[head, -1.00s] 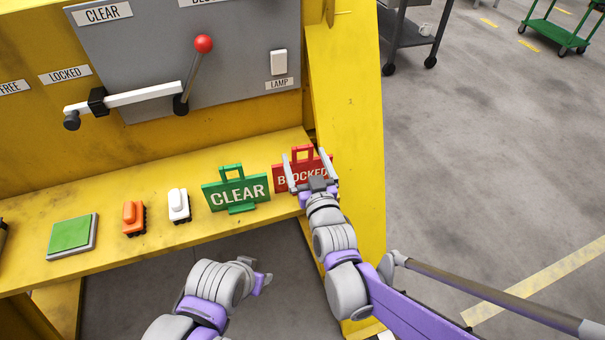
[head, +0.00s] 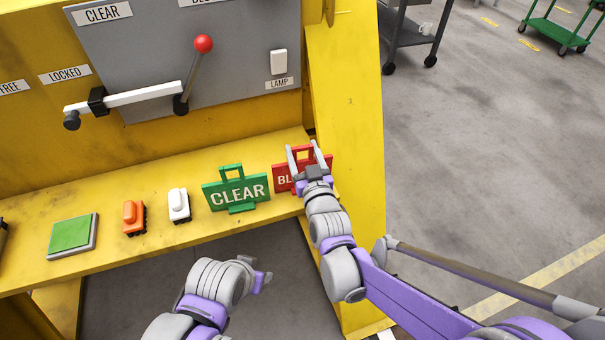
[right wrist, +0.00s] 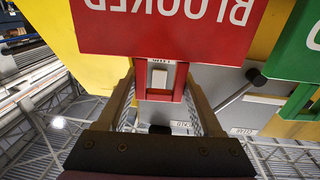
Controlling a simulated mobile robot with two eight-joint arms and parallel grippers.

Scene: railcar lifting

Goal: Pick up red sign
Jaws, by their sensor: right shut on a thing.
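The red BLOCKED sign (head: 281,171) stands on the yellow shelf's right end, with an open handle on top. My right gripper (head: 302,148) is over it from the front and hides part of its lettering. In the right wrist view the red sign (right wrist: 165,42) appears upside down, and the jaws (right wrist: 160,80) are shut on its handle, one finger at each side. Whether its base touches the shelf is hidden. My left gripper (head: 262,277) is low in front of the shelf, away from the signs; its jaw opening is unclear.
A green CLEAR sign (head: 237,190) stands close to the left of the red one. White (head: 178,205) and orange (head: 133,217) model cars and a green pad (head: 72,235) are further left on the shelf (head: 160,180). A yellow post (head: 350,120) rises close at the right.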

